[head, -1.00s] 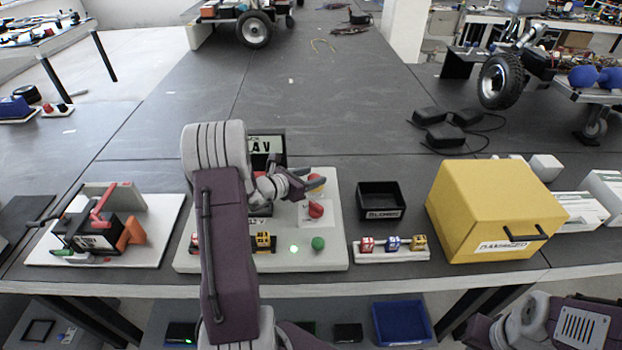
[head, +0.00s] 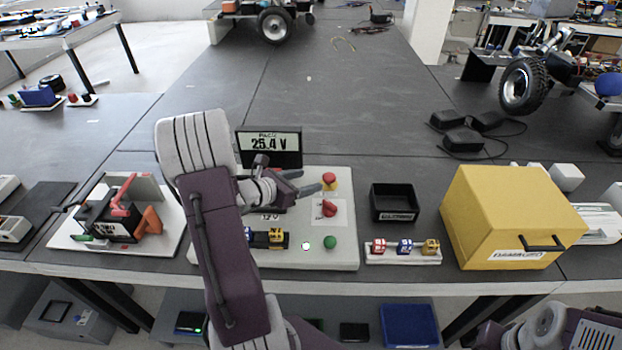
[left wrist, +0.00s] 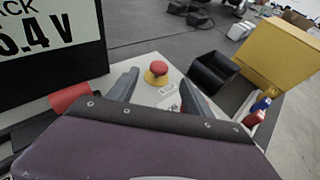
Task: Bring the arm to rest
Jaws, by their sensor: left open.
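My left arm rises from the bottom of the head view and bends over the white panel (head: 345,259). Its left gripper (head: 318,181) is open and empty, fingers pointing right, close to the red mushroom button on a yellow base (head: 330,181). In the left wrist view the two dark fingertips (left wrist: 158,88) stand apart, with the red button (left wrist: 158,69) showing between and beyond them. I cannot tell whether they touch anything. The display (head: 270,146) behind the arm reads 25.4 V. Part of my right arm shows at the lower right corner; its gripper is out of view.
A red knob (head: 329,208) and a green button (head: 330,242) sit on the panel. Right of it are a black bin (head: 394,215), a small block rack (head: 402,258) and a yellow box (head: 500,220). A device with red and orange levers (head: 122,216) stands left.

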